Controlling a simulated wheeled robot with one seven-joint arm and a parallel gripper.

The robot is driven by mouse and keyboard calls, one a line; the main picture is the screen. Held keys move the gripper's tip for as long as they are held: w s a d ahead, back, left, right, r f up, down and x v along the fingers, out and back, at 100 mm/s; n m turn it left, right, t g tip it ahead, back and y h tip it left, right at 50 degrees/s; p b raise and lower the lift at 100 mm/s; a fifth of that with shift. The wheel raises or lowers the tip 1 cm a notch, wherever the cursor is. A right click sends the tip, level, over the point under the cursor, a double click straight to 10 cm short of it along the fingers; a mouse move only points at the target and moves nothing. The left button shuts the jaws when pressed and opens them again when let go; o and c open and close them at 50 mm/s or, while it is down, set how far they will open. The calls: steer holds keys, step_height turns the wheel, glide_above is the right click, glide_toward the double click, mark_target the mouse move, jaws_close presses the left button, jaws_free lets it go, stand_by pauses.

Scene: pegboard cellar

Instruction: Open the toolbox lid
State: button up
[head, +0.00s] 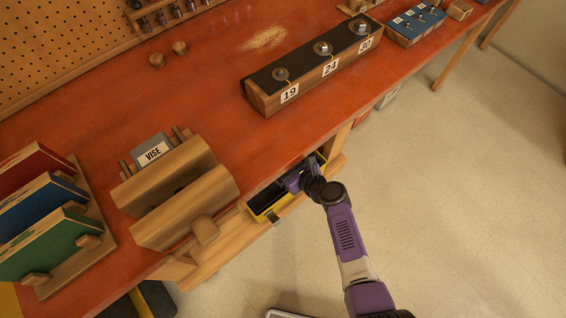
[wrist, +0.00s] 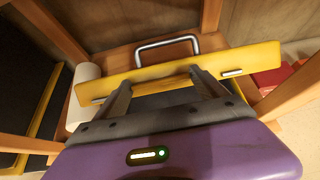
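The toolbox (head: 262,206) sits low under the front edge of the orange bench, a yellow body with a dark top. My gripper (head: 306,176) is over its right part in the head view. In the wrist view the toolbox's yellow edge (wrist: 245,60) runs across, with two small pale latches and a grey metal handle (wrist: 167,45) beyond it. My gripper (wrist: 160,80) has its two dark fingers spread apart, tips at the yellow edge. I cannot tell whether they touch it. My purple gripper body hides the near part of the toolbox, and I cannot tell the lid's angle.
Wooden legs and the bench top (head: 200,85) close in around the toolbox. A wooden vise (head: 185,195) juts out to its left. A white roll (wrist: 86,90) and a red object (wrist: 272,82) flank it. The floor (head: 460,200) at right is clear.

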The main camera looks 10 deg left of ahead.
steer(key=shift+o, duration=1.3)
steer(key=shift+d, duration=0.1)
steer(key=p+v, duration=0.3)
steer(key=v, duration=0.4)
steer(key=shift+d+r, duration=0.15)
steer(key=shift+r, duration=0.15)
steer(key=shift+s, duration=0.15)
